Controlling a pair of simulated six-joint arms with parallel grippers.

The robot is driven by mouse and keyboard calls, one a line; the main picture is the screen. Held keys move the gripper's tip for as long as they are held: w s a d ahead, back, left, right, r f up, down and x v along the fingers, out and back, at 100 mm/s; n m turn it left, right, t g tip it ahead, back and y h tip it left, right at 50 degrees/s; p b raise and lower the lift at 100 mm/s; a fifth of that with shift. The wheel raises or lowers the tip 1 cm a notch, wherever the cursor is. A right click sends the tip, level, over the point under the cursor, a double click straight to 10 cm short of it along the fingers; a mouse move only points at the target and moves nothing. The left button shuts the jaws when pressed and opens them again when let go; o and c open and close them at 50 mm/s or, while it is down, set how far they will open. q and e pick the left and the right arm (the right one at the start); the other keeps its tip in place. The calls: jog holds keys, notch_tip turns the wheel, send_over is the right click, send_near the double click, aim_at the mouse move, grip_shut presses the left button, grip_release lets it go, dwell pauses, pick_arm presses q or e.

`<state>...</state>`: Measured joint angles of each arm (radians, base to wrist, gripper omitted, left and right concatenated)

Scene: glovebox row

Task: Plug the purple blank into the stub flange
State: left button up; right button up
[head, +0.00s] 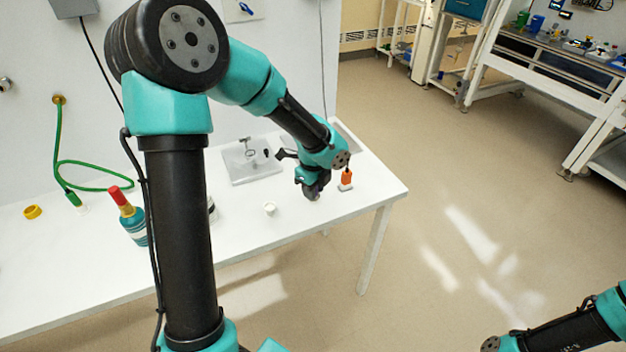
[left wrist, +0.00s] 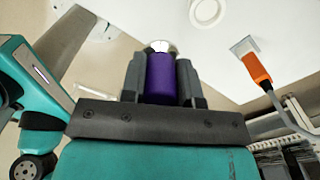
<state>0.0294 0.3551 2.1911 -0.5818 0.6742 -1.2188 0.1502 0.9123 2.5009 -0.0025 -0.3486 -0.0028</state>
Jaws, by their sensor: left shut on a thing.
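The purple blank (left wrist: 161,76) is a purple cylinder held upright in the left wrist view between the two dark fingers of my left gripper (left wrist: 161,72). A pale, shiny round piece (left wrist: 160,46) shows at its far end; I cannot tell whether it is part of the blank. In the head view my left gripper (head: 312,188) is over the right part of the white table, and the blank is hidden there. A small white round fitting (head: 270,208) stands on the table, apart from the gripper; I cannot tell for sure that it is the stub flange. My right gripper is out of view.
The white table (head: 300,225) holds an orange-handled tool (head: 346,177) close right of the gripper, and a pale plate (head: 238,172) with a small fixture behind. A red-capped bottle (head: 130,215), a yellow ring (head: 33,212) and a green hose (head: 62,165) are at left.

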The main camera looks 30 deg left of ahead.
pick_arm(q)
jog(key=s+d+r, duration=0.1)
jog(key=s+d, duration=0.4)
jog(key=s, duration=0.3)
jog(key=shift+s+d, duration=0.2)
jog(key=shift+d, duration=0.2)
jog(key=w+a+r+n, duration=0.3)
jog(key=w+a+n, duration=0.3)
jog(key=w+a, duration=0.65)
jog(key=w+a+r+n, duration=0.1)
jog(key=a+n, duration=0.2)
jog(key=a, duration=0.8)
jog(key=w+a+r+n, duration=0.1)
jog(key=a+r+n, duration=0.1)
jog(key=a, duration=1)
jog(key=shift+n, duration=0.5)
jog(key=shift+w+f, duration=0.1)
jog(key=shift+f, duration=0.05)
jog(key=shift+f, duration=2.8)
